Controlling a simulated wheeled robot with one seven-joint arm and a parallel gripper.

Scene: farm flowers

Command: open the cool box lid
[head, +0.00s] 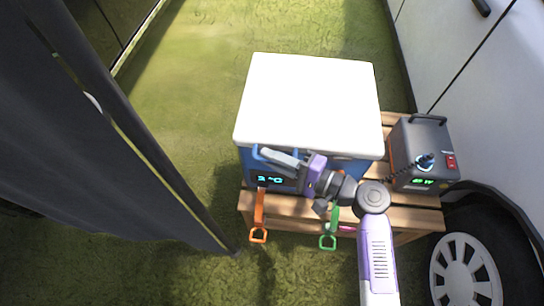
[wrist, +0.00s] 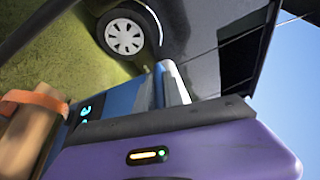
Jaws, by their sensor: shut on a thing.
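The cool box (head: 345,170) has a blue body, a thick white lid (head: 310,100) and a small lit display reading about 3 °C. It stands on a wooden slatted stand (head: 405,215). The lid lies flat over the box and looks closed; a small gap cannot be ruled out. My gripper (head: 276,158) is at the front of the box, just below the lid's front edge, shut on what looks like a blue handle (head: 256,153). The fingers hide most of that handle. In the wrist view the box side (wrist: 120,100) and the lid's white edge (wrist: 176,84) show beyond my finger.
A dark power unit (head: 425,145) with a cable stands right of the box. An orange strap (head: 259,215) and a green strap (head: 330,230) hang at the stand's front. A white vehicle (head: 480,110) is close on the right, dark fabric (head: 90,130) on the left. Grass behind is clear.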

